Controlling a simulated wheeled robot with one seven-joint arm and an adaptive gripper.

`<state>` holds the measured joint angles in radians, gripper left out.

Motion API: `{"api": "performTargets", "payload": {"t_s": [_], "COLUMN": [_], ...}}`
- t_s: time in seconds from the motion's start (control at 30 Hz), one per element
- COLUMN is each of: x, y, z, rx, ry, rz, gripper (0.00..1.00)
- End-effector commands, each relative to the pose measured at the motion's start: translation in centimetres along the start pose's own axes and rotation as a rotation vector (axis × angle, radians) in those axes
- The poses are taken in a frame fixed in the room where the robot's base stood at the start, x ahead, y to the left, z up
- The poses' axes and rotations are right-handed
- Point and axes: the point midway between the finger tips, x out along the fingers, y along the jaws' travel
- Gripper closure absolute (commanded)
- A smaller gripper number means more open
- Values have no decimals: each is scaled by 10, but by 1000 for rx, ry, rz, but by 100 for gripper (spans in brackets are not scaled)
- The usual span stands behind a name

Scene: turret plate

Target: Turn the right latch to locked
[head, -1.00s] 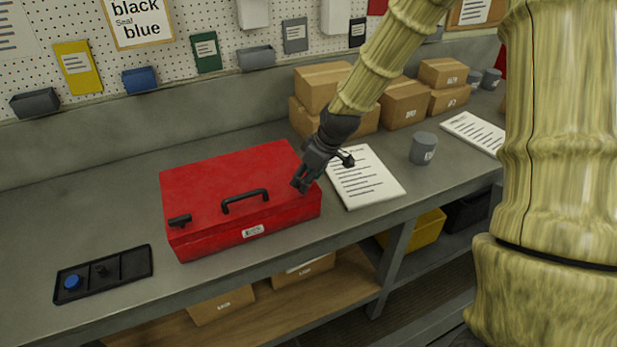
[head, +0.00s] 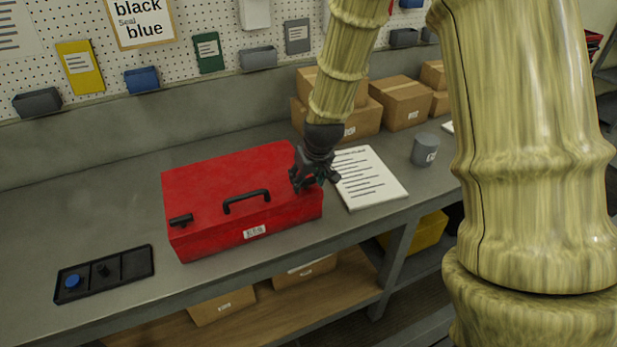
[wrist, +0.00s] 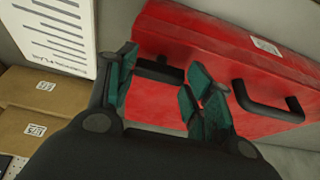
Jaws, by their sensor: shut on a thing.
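A closed red case (head: 215,185) lies on the grey bench with a black carry handle (head: 246,201) on its lid. A black left latch (head: 181,220) sits at the front left of the lid. My gripper (head: 302,182) is at the case's right end and hides the right latch in the head view. In the wrist view the right latch (wrist: 160,71) is a short dark bar on the red lid, between the teal-padded fingers of my gripper (wrist: 160,88). The fingers are shut on it. The handle (wrist: 268,104) stands to the right there.
A black tray (head: 128,265) with a blue knob (head: 73,282) and a dark knob lies at the left. A printed sheet (head: 369,178), a grey cup (head: 425,149) and cardboard boxes (head: 405,103) stand right of and behind the case. A sign (head: 140,22) hangs above.

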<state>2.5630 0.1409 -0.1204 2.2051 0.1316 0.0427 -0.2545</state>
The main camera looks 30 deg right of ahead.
Motion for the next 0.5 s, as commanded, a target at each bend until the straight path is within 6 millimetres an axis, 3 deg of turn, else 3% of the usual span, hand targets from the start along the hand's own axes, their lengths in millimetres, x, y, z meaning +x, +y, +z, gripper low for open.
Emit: {"api": "performTargets", "payload": {"t_s": [0.4, 0.43, 0.5], "x": [0, 0, 0], "y": [0, 0, 0], "z": [1, 1, 1], "rx": [8, 8, 8], "ry": [-1, -1, -1], "rz": [2, 2, 2], "gripper": [72, 45, 32]}}
